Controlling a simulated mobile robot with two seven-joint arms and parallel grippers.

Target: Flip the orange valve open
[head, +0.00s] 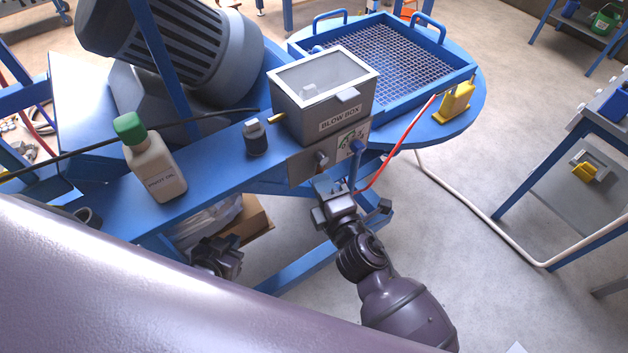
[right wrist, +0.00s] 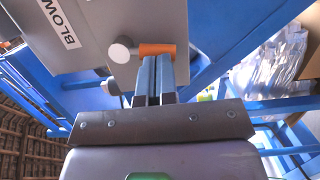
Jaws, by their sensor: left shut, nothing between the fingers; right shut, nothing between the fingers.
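The orange valve (right wrist: 157,49) shows in the right wrist view as a short orange handle beside a round grey knob (right wrist: 121,51), under the grey blow box. In the head view my right gripper (head: 325,188) is just below the box's front panel. My left gripper (head: 220,250) is shut and empty, low and left, partly hidden by my body.
A white bottle with green cap (head: 150,165) and a small dark bottle (head: 255,140) stand left.

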